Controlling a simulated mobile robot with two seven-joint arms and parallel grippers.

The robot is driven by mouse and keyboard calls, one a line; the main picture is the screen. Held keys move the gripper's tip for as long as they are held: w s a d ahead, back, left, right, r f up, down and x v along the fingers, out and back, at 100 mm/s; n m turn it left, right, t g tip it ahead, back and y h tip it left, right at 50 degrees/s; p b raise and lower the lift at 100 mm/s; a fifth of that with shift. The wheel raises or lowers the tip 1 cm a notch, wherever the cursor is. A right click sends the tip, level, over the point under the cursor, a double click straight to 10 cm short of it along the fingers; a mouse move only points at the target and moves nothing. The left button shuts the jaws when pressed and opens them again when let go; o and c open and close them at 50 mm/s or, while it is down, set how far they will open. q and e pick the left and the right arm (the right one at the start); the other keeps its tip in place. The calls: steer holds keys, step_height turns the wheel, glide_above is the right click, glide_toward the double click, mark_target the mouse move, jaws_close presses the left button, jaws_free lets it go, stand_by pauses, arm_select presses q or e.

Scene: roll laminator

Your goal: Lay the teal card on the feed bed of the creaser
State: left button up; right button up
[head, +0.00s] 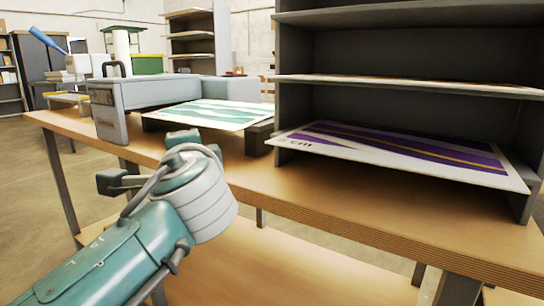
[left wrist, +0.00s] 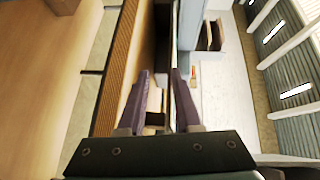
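The teal and white card (head: 213,113) lies flat in front of a long grey machine, which looks like the creaser (head: 150,92), on the wooden bench. What carries the card is mostly hidden under it; a dark block (head: 259,138) shows below its right end. My left arm comes in from the lower left, with its wrist in front of the bench edge, nearer than the card. In the left wrist view my left gripper (left wrist: 161,74) has its two fingers apart, with nothing visible held between them. My right gripper is in neither view.
A dark shelf unit (head: 393,118) stands on the bench at the right, with a purple and white card (head: 400,150) on its lowest level, jutting out in front. The bench top (head: 330,200) is bare along its front edge. A green box (head: 148,64) stands behind the machine.

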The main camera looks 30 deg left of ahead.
arm_select(q)
steer(key=s+d+f+n+g+h, duration=0.2)
steer(key=s+f+n+g+h, duration=0.15)
steer(key=s+f, duration=0.55)
steer(key=s+d+f+n+g+h, duration=0.1)
steer(key=s+d+f+g+h, duration=0.1)
steer(key=s+d, duration=0.4)
steer(key=s+d+f+n+g+h, duration=0.1)
steer(key=s+d+f+g+h, duration=0.1)
steer(key=s+d+f+h, duration=0.2)
steer(key=s+d+h, duration=0.3)
steer(key=s, duration=0.5)
steer(key=shift+s+d+f, duration=0.15)
steer(key=shift+d+f, duration=0.1)
